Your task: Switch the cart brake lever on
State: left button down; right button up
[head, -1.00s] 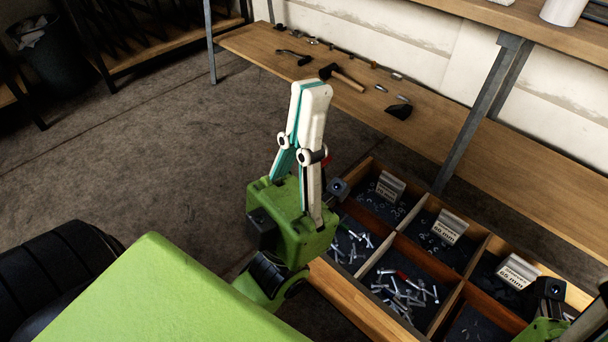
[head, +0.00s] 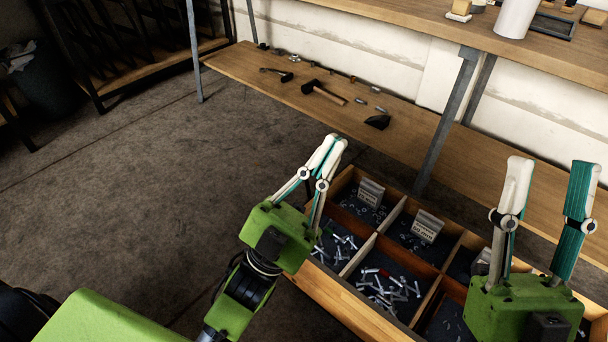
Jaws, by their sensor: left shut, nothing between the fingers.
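I cannot make out the cart brake lever in the head view. My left gripper (head: 331,144) is shut and empty, its fingertips together, raised in front of the low shelf and by the left corner of the drawer tray. My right gripper (head: 552,166) is open and empty, its fingers pointing up and apart, at the right over the drawer tray. My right gripper and its fingers hide part of the tray's right side.
A wooden compartment tray (head: 345,292) holds screws and small labelled cards. Behind it, a low wooden shelf (head: 232,72) bears a hammer (head: 325,93) and other tools. A workbench (head: 415,12) stands above. The dark floor (head: 130,190) at the left is clear.

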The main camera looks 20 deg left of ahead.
pick_arm(q)
jog(key=w+f+g+y+p, duration=0.2)
jog(key=w+f+y, duration=0.2)
jog(key=w+f, duration=0.4)
jog(key=w+a+f+g+y+p, duration=0.1)
jog(key=w+a+f+g+y, duration=0.1)
jog(key=f, duration=0.6)
jog(key=w+a+f+g+y+p, duration=0.2)
jog(key=w+a+f+y, duration=0.2)
jog(key=f, duration=0.5)
jog(key=w+a+f+g+y+p, duration=0.1)
jog(key=w+a+f+y, duration=0.3)
jog(key=a+f, duration=0.2)
notch_tip(320, 180, down, 3)
jog(key=shift+w+r+g+p, duration=0.1)
jog(key=shift+w+g+p, duration=0.1)
jog(key=shift+g+p, duration=0.2)
pick_arm(e)
jog(key=w+f+g+h, duration=0.2)
jog(key=w+f+g, duration=0.2)
jog(key=f, duration=0.5)
jog(key=w+f+g+h, duration=0.2)
jog(key=w+f+g, duration=0.2)
jog(key=f+g, duration=0.4)
jog(key=shift+w+d+f, duration=0.2)
jog(key=shift+w+f, duration=0.15)
jog(key=shift+f, duration=0.5)
